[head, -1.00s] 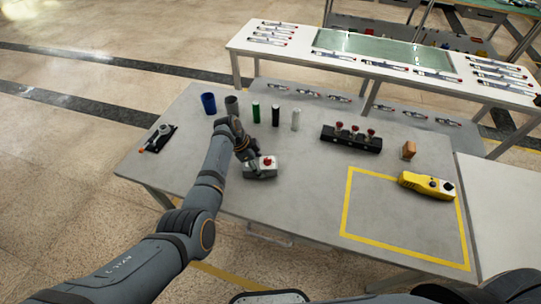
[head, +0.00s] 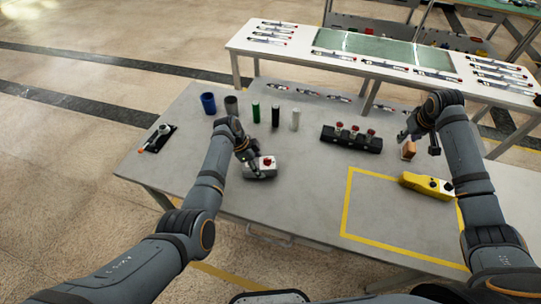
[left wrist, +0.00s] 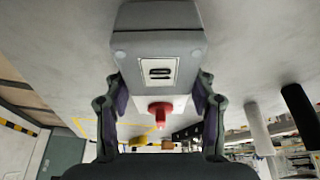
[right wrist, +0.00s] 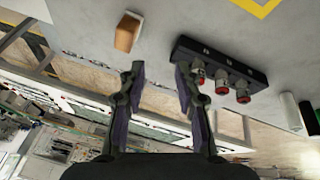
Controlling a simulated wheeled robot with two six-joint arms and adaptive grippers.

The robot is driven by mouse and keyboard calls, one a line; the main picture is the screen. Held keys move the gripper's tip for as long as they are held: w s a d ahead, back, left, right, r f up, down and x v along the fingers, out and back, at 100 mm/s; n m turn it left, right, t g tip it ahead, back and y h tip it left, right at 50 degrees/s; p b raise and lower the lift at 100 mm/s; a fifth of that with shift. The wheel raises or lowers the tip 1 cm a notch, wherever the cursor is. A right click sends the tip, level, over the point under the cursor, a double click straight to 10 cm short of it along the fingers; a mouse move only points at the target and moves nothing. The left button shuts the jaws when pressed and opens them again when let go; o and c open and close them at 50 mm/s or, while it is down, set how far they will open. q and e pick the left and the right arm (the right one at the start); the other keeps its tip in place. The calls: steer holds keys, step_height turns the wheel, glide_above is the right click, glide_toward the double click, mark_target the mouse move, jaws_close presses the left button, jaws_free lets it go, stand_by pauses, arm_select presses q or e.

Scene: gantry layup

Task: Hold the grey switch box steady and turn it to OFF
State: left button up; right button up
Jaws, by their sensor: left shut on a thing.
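The grey switch box (head: 262,172) lies on the grey table, left of its middle, with a red knob (head: 267,161) on a white plate. My left gripper (head: 253,166) is shut on the box. I cannot read which way the knob is set. My right gripper (head: 420,146) is open and empty above the table's right part, near the orange-brown block. Its spread fingers (right wrist: 160,85) also show in the right wrist view.
A black block with red-topped parts (head: 351,139) stands left of my right gripper, beside the orange-brown block (head: 408,150). A yellow device (head: 424,185) lies at the yellow-taped square. Several cylinders and a blue cup (head: 208,103) stand behind the box. The table between the box and tape is clear.

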steer(key=w+a+f+m+g+y, duration=0.15)
steer(key=a+m, duration=0.35)
steer(key=a, duration=0.5)
steer(key=w+a+f+m+y, duration=0.1)
steer(key=w+a+m+y, duration=0.2)
steer(key=a, duration=0.8)
steer(key=m+g+y, duration=0.2)
steer(key=m+y, duration=0.1)
steer(key=m, duration=0.6)
glide_toward(269, 159)
steer(key=shift+h, duration=0.25)
steer(key=x, duration=0.8)
steer(key=shift+a, duration=0.3)
steer(key=shift+c, duration=0.3)
jaws_close()
